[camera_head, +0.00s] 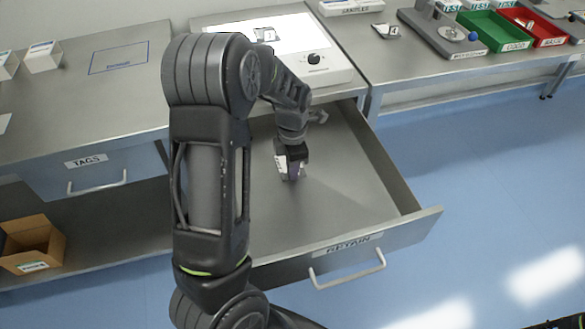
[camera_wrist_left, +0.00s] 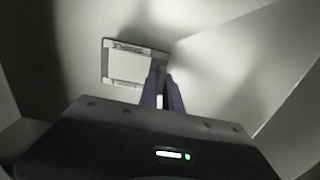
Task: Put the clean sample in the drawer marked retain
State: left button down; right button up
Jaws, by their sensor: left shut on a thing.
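The drawer marked RETAIN (camera_head: 355,210) stands pulled out, its label and handle on the front. My left gripper (camera_head: 292,175) reaches down inside it, over the bare metal floor. In the left wrist view my left gripper (camera_wrist_left: 166,95) has its two purple fingers close together, shut on the edge of a flat sample (camera_wrist_left: 128,66). The sample is a pale square with a darker border and faint print on its edges. I cannot tell whether it touches the drawer floor.
A lit inspection box (camera_head: 330,78) with a small sample on it stands above the drawer. A closed TAGS drawer (camera_head: 95,175) is at left, with a cardboard box (camera_head: 32,245) below. Green (camera_head: 495,32) and red (camera_head: 540,28) trays stand at the back right.

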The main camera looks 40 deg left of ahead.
pick_arm(q)
jog(key=c, duration=1.5)
grip_release()
jog(key=shift+c, duration=0.2)
notch_tip(320, 180, up, 12)
jog(key=shift+r, duration=0.1)
